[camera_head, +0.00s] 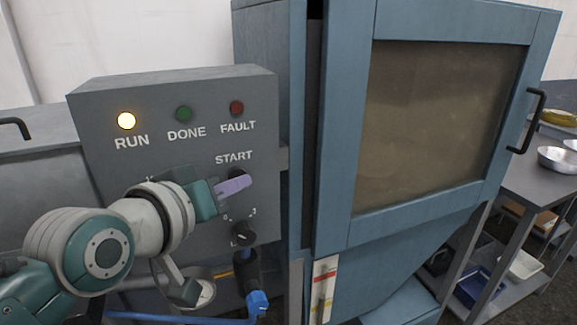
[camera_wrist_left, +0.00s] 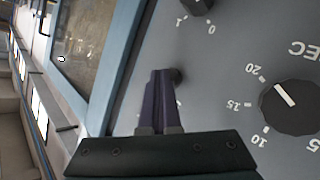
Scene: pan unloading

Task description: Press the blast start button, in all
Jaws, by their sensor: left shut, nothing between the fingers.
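The grey control panel (camera_head: 175,87) carries the label START, with a dark round button (camera_head: 238,173) below it. The button is partly hidden by my left gripper (camera_head: 236,184), whose purple fingers are shut and empty. In the left wrist view the shut fingers (camera_wrist_left: 160,75) point at the panel, right beside the dark button (camera_wrist_left: 178,75). I cannot tell whether the tips touch it. My right gripper is not in view.
A blue cabinet (camera_head: 340,130) with a windowed door (camera_head: 440,120) stands right of the panel. A small knob (camera_head: 242,234) sits below the button; a larger SEC dial (camera_wrist_left: 290,108) shows in the wrist view. A metal table (camera_head: 535,185) with bowls is at the far right.

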